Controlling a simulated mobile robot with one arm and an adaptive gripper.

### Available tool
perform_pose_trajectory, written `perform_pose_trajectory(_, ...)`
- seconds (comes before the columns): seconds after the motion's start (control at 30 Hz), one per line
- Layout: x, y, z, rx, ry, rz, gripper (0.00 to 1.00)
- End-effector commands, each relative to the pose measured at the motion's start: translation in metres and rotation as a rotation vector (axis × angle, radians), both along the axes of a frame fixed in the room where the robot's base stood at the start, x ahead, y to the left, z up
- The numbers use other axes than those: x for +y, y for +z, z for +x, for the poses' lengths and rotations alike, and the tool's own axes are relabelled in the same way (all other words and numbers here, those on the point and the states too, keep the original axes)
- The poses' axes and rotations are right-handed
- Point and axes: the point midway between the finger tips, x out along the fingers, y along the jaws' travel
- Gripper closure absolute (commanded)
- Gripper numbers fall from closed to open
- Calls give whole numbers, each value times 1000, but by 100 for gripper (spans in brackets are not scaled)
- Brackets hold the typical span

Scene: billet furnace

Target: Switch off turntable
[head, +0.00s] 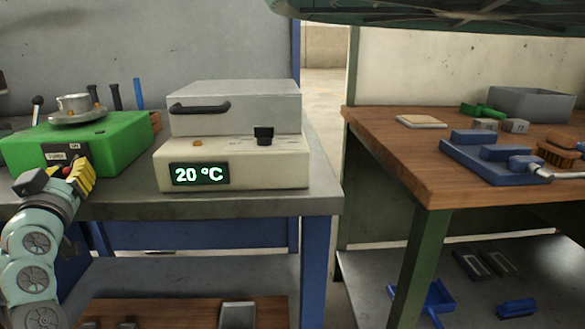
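The turntable (122,148) is a green box on the grey bench at the left. A metal disc (78,117) with a small metal cup (73,102) sits on top of it. A dark panel (62,153) with small white labels is on its front; one label seems to read "ON". My gripper (82,176), with yellow fingers, is at the lower front of the turntable, just under this panel. A small red part shows beside the fingers, partly hidden. Whether the fingers touch the box, and whether they are open or shut, I cannot tell.
A furnace (235,110) with a dark handle, a black knob and a "20 °C" display stands right of the turntable on the grey bench (255,203). A wooden table (390,143) with a blue vise (485,158) and a grey bin (530,105) is at the right. A gap separates the benches.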

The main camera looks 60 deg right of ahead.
Motion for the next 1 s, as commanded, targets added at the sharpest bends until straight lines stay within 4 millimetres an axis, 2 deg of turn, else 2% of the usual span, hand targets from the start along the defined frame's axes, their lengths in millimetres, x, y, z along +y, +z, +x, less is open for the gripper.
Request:
perform_pose_trajectory(0.03, 0, 0, 0, -1, 1, -1, 78)
perform_pose_trajectory(0.3, 1, 2, 0, -4, 1, -4, 52)
perform_pose_trajectory(0.67, 5, 1, -4, -6, 4, -4, 52)
perform_pose_trajectory(1.0, 35, -8, -40, -5, 8, -3, 52)
